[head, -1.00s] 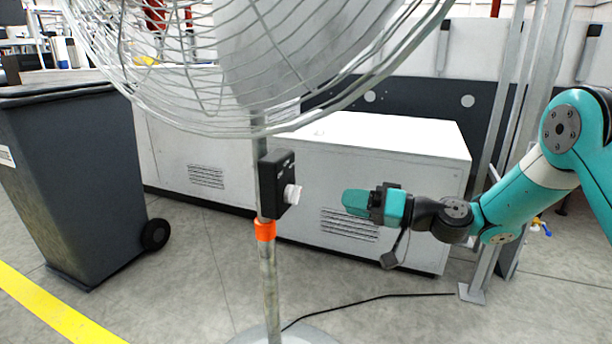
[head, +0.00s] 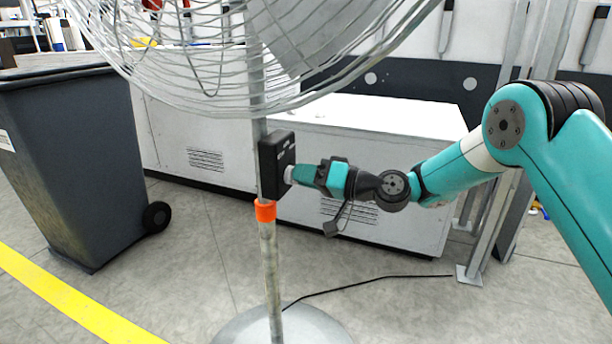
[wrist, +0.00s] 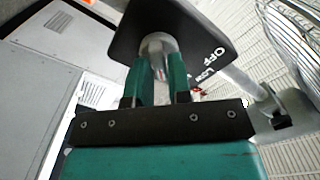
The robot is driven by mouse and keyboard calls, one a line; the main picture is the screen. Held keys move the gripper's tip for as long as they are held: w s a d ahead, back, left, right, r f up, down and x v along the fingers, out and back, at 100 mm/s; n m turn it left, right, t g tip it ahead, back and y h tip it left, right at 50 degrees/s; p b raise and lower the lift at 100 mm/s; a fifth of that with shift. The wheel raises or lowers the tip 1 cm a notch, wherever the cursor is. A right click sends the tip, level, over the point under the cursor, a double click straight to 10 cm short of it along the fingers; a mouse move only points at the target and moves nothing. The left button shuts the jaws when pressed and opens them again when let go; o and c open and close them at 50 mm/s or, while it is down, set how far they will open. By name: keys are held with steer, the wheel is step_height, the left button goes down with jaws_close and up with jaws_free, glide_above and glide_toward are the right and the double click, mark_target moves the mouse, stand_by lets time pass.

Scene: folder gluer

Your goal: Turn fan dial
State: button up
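The fan dial is a pale knob (wrist: 158,45) on a black control box (head: 275,164) fixed to the fan's pole. White markings on the box face, including "OFF" and "Low", show in the wrist view. My gripper (head: 292,174) is level with the box, its fingertips at the dial. In the wrist view its two green fingers (wrist: 158,70) stand slightly apart, with the pale knob at and between their tips. I cannot tell whether they press on it. The fingers hide part of the knob, and in the head view it is almost fully covered.
The fan's wire cage (head: 240,60) hangs above the box. An orange collar (head: 265,210) is on the pole below. A white cabinet (head: 370,130) stands behind my gripper, a dark bin (head: 70,160) at left. A black cable (head: 370,285) lies on the floor.

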jaws_close()
steer(key=shift+f+b, duration=0.1)
steer(key=shift+b, duration=0.2)
steer(key=n+b, duration=0.6)
steer(key=b, duration=0.3)
steer(key=n+b, duration=0.6)
steer(key=b, duration=0.2)
steer(key=n+b, duration=0.5)
steer(key=b, duration=0.4)
steer(key=shift+s+a+n+b, duration=0.1)
steer(key=shift+s+n+b, duration=0.2)
steer(key=shift+n, duration=0.1)
steer(key=shift+o, duration=2.2)
jaws_free()
